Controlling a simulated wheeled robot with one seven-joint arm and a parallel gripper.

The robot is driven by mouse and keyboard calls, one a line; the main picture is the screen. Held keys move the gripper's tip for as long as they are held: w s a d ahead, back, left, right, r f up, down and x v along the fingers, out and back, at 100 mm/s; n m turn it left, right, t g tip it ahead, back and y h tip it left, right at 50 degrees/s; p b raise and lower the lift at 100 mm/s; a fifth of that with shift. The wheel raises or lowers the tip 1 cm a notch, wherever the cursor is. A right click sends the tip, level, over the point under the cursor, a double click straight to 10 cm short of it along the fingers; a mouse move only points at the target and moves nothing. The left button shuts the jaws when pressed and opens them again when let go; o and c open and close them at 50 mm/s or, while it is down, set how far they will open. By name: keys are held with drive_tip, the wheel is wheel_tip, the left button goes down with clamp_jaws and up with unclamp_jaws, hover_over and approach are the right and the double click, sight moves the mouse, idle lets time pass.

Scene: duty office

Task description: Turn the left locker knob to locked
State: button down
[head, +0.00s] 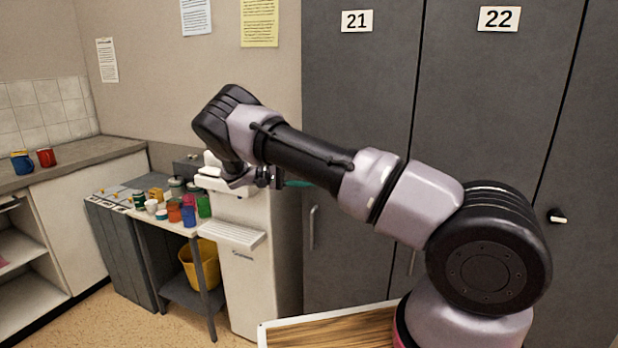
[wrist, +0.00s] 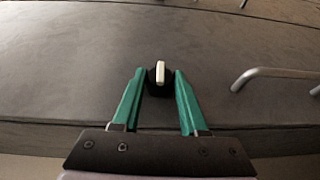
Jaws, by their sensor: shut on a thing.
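The left locker (head: 356,70), marked 21, is a grey door. Its knob (wrist: 160,74) shows in the wrist view as a dark knob with a pale bar, and the bar points up and down in that picture. My gripper (wrist: 160,77) has its green fingers on either side of this knob, shut on it. In the head view my gripper (head: 290,183) is at the left locker, with a green finger showing; the knob there is hidden behind my arm.
The right locker (head: 490,75), marked 22, has its own knob (head: 557,217) with a pale bar. A door handle (wrist: 272,74) is right of my gripper in the wrist view. A white dispenser (head: 246,255) and a table with cups (head: 174,212) stand left of the lockers.

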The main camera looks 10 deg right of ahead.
drive_tip(key=shift+h, duration=0.3)
idle(0.4)
drive_tip(key=shift+c, duration=2.2)
unclamp_jaws()
drive_tip(key=shift+f, duration=0.1)
drive_tip(key=v, duration=1)
drive_tip(key=shift+w+a, duration=0.15)
drive_tip(key=shift+a, duration=0.2)
